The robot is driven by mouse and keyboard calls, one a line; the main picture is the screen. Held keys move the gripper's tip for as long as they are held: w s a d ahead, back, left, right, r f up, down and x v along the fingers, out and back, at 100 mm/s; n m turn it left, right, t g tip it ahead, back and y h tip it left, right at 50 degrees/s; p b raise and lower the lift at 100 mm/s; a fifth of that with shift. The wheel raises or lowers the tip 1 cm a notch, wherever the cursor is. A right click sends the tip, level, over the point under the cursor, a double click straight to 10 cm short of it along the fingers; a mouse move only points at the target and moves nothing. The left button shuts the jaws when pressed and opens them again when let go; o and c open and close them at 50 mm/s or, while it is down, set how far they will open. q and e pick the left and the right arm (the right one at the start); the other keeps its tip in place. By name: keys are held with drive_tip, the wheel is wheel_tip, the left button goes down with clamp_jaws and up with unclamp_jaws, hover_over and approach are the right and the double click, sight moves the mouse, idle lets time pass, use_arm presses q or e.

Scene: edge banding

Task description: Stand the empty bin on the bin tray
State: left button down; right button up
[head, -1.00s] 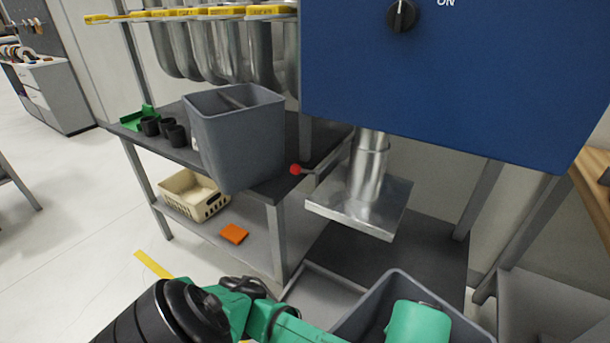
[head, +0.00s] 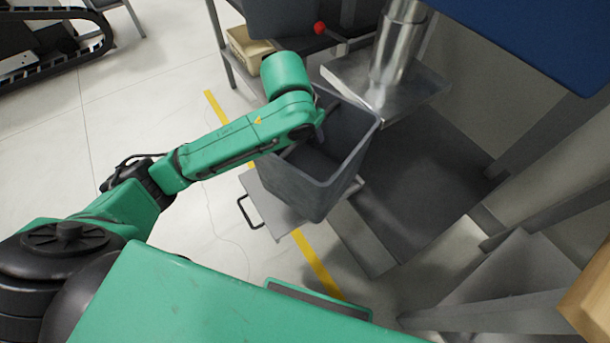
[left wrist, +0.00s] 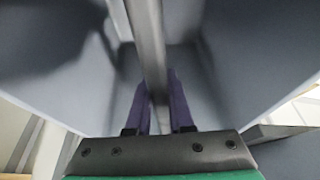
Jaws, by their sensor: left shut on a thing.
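The grey bin (head: 330,170) hangs tilted in the head view, open top up, and the part of its inside that shows is bare. My left gripper (head: 320,128) reaches into the bin's mouth. My right gripper is not in view.
A metal chute (head: 394,55) with a square plate (head: 350,78) stands just behind the bin. A dark flat platform (head: 430,165) lies to the right, with a frame leg beyond. A second grey bin (head: 290,18) is cut off at the top. A yellow floor line (head: 318,265) runs below.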

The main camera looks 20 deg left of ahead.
use_arm(q)
drive_tip(key=w+a+r+m+h, duration=0.1)
drive_tip(key=w+a+r+m, duration=0.25)
drive_tip(key=w+r, duration=0.5)
drive_tip(key=shift+m+g, duration=0.25)
drive_tip(key=shift+g, duration=0.15)
drive_tip(key=f+b, duration=0.1)
drive_tip(key=f, duration=0.5)
drive_tip(key=s+f+b, duration=0.1)
drive_tip(key=f, duration=0.5)
drive_tip(key=f+b, duration=0.2)
drive_tip(key=f, duration=0.4)
drive_tip(key=shift+s+d+f, duration=0.35)
drive_tip(key=shift+s, duration=0.05)
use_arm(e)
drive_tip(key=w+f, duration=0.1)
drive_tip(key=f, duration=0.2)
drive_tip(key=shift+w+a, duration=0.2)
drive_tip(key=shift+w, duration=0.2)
use_arm(q)
drive_tip(key=c, duration=0.8)
unclamp_jaws()
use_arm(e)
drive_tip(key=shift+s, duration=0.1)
